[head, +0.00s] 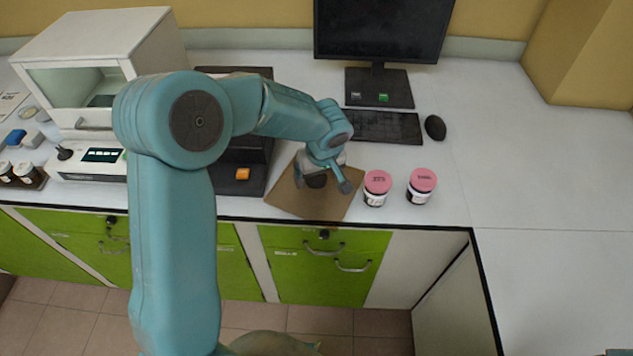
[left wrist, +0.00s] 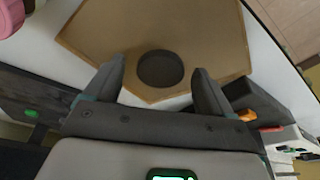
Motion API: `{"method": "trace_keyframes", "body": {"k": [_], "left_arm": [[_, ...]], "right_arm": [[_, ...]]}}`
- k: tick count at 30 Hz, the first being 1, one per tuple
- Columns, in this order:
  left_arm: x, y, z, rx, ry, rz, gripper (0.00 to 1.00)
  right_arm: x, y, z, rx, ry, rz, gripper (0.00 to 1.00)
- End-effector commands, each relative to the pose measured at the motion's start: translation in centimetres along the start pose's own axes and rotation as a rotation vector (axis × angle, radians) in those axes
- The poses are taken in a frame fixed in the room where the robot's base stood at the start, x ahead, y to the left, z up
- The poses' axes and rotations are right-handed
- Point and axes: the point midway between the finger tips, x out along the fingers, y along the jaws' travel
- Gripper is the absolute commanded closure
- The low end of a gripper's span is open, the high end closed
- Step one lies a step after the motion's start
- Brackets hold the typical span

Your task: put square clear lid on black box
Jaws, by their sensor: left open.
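My left gripper (head: 322,184) is open above a brown square board near the counter's front edge. In the left wrist view a dark round piece (left wrist: 160,69) lies on the board, between and just beyond the open fingers, apart from them. A black box-like device (head: 255,178) with an orange button stands left of the board, partly hidden behind my left arm. Its dark edge and orange button also show at the right in the left wrist view (left wrist: 250,96). I cannot make out a square clear lid in either view. My right gripper is not in view.
The brown board (head: 283,198) has two pink-lidded jars (head: 376,188) (head: 422,186) to its right. A keyboard (head: 385,127), mouse (head: 435,127) and monitor (head: 382,30) stand behind. A white cabinet-like instrument (head: 95,50) is at left. The right counter is clear.

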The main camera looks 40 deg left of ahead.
Motion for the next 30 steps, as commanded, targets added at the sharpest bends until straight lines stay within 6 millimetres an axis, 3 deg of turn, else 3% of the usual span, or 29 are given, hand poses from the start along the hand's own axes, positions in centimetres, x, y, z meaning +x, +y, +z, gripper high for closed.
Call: {"method": "trace_keyframes", "body": {"k": [3,10,15,18,26,30], "left_arm": [[1.1,0.0,0.1,0.001,-0.001,0.000,0.16],[1.2,0.0,0.1,0.001,0.000,0.001,0.16],[1.2,0.0,0.1,0.000,0.000,0.001,0.72],[1.2,0.0,0.0,0.000,0.001,0.002,1.00],[0.9,0.1,-0.1,-0.001,0.001,0.003,1.00],[-0.2,0.1,-0.5,-0.002,0.004,0.004,1.00]], "right_arm": [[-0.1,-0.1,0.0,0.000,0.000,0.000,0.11],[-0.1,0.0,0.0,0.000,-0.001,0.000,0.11],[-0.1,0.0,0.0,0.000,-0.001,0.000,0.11],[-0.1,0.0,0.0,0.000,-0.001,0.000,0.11],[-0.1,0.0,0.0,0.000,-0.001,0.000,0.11],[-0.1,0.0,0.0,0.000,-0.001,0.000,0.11]]}}
